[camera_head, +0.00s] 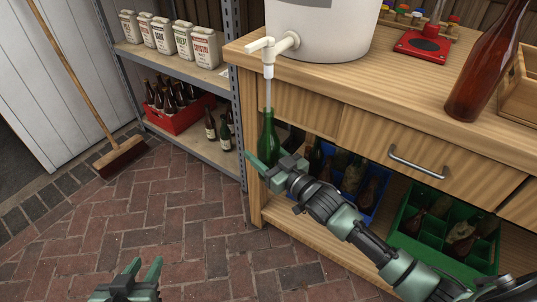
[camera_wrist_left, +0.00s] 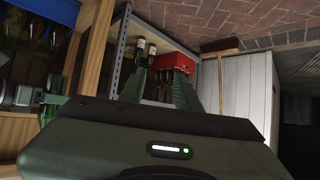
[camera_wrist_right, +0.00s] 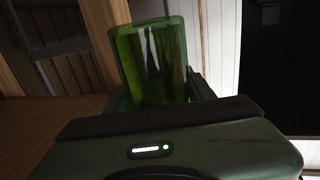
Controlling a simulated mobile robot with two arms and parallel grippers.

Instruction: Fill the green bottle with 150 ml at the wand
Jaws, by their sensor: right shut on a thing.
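The green bottle (camera_head: 268,136) is upright under the white tap (camera_head: 272,46) of the white bucket (camera_head: 320,27). The thin clear wand (camera_head: 268,93) hangs from the tap and its lower end goes into the bottle's neck. My right gripper (camera_head: 266,168) is shut on the bottle's lower body, in front of the workbench's left end. The right wrist view shows the green glass (camera_wrist_right: 155,62) close between the fingers. The liquid level inside cannot be made out. My left gripper (camera_head: 140,274) is open and empty, low over the brick floor; its spread fingers also show in the left wrist view (camera_wrist_left: 172,92).
The wooden workbench (camera_head: 375,88) has a drawer, with blue (camera_head: 368,196) and green (camera_head: 409,214) bottle crates below. A brown bottle (camera_head: 485,70) and a red scale (camera_head: 422,44) stand on top. A metal shelf (camera_head: 200,72) holds sacks and a red crate (camera_head: 183,118).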

